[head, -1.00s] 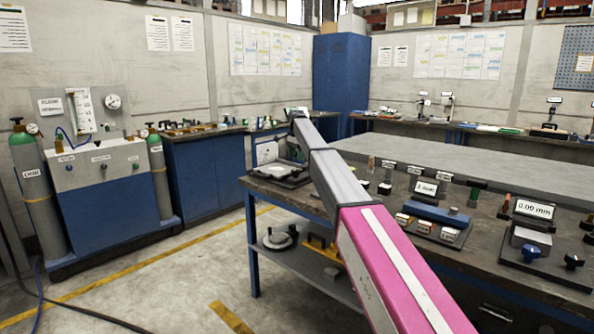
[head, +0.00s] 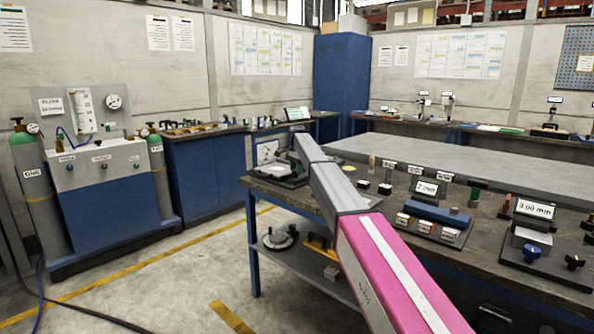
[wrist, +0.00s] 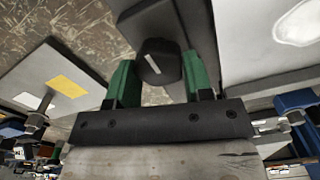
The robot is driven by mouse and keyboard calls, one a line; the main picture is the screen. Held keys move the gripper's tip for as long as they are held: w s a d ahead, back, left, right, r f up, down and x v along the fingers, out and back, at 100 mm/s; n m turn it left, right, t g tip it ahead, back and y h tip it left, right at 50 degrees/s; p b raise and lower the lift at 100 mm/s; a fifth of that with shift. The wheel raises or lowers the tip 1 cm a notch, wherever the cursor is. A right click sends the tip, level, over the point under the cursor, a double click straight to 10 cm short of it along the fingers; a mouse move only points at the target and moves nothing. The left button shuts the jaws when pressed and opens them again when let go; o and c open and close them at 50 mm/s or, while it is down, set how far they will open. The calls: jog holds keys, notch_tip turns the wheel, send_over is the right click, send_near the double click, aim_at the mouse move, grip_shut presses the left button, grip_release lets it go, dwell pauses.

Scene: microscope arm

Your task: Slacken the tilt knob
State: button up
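In the wrist view, a dark round knob (wrist: 158,62) with a white line on its face sits between the two green fingers of my gripper (wrist: 161,74). It may be the tilt knob; no label shows.
The wrist view shows a grey plate with a yellow label (wrist: 67,86) at left and a pale surface with a white disc (wrist: 300,22) at right.

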jog(key=shift+n, duration=0.4)
jog(key=n, duration=0.2)
jog(key=shift+a+n, duration=0.1)
jog(key=shift+n, duration=0.3)
jog(key=n, duration=0.4)
jog(key=shift+n, duration=0.3)
jog(key=n, duration=0.3)
jog(key=shift+w+a+n, duration=0.1)
jog(key=shift+a+n, duration=0.05)
jog(key=shift+n, duration=2.05)
jog(key=o, duration=0.9)
